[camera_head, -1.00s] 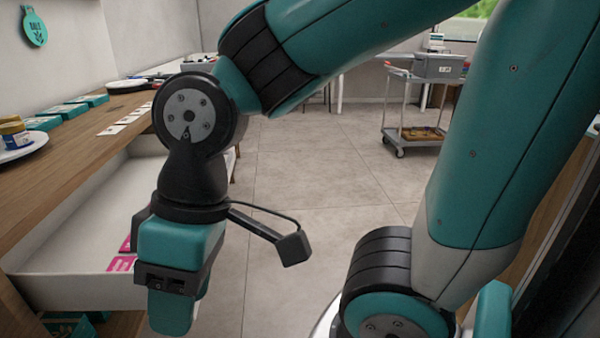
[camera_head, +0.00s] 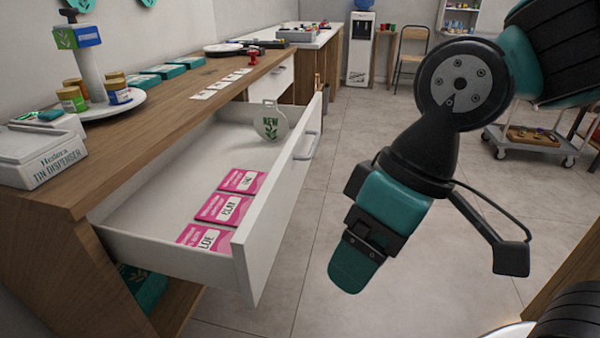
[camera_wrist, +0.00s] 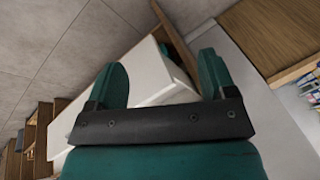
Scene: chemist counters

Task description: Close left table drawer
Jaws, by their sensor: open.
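The white table drawer (camera_head: 268,215) stands pulled out of the wooden counter (camera_head: 150,135) at the left of the head view. Its front has a pale handle (camera_head: 310,140). A white panel, seemingly the drawer, shows beyond the fingers.
On the counter are a tin dispenser (camera_head: 42,155), a round stand with jars (camera_head: 115,100), teal boxes (camera_head: 162,70) and white cards (camera_head: 222,85). A grey trolley (camera_head: 530,140) stands at the back right. The floor between (camera_head: 365,140) is clear.

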